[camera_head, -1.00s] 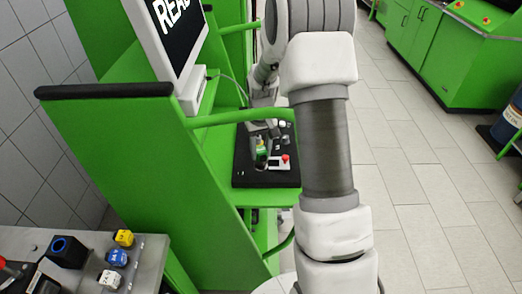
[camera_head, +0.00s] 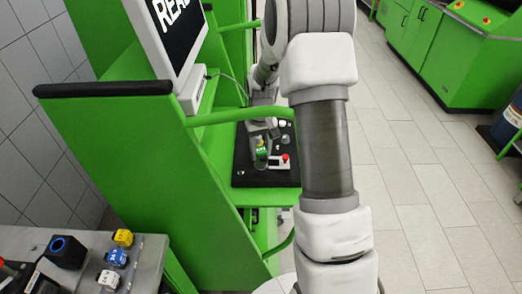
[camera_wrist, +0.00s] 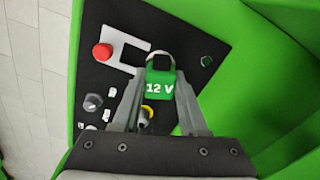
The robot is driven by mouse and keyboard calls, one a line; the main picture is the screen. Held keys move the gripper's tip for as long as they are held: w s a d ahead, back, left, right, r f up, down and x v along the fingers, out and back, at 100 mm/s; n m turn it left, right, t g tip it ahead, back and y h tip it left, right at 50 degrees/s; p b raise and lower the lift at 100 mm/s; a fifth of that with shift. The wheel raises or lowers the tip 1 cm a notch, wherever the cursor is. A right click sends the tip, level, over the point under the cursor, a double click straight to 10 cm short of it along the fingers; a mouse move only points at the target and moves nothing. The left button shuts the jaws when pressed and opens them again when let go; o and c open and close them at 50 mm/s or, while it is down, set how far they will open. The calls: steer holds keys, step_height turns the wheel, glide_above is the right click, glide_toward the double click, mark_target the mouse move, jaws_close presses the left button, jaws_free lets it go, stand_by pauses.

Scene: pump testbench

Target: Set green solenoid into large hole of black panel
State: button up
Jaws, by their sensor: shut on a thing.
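The green solenoid, marked "12 V" (camera_wrist: 159,90), is held between the two fingers of my gripper (camera_wrist: 159,82) in the wrist view. A dark square opening with a light rim shows at its top end. The black panel (camera_wrist: 195,35) lies behind it, and also shows on the green bench in the head view (camera_head: 262,179). The solenoid is over the panel; whether it touches is not clear. My fingers and the solenoid cover part of the panel, and I cannot tell the large hole apart for certain. In the head view my gripper (camera_head: 261,152) is small over the panel.
A red button (camera_wrist: 102,52) sits beside a white-framed rectangle (camera_wrist: 133,53) on the panel. A side table holds a yellow block (camera_head: 123,238) and a blue block (camera_head: 117,257).

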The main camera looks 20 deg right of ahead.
steer(key=shift+f+b, duration=0.65)
steer(key=shift+f, duration=0.2)
steer(key=o, duration=1.6)
steer(key=shift+c, duration=0.2)
steer(key=shift+r, duration=0.1)
steer(key=shift+r+p, duration=2.5)
steer(key=shift+r, duration=1.45)
steer(key=shift+d, duration=0.1)
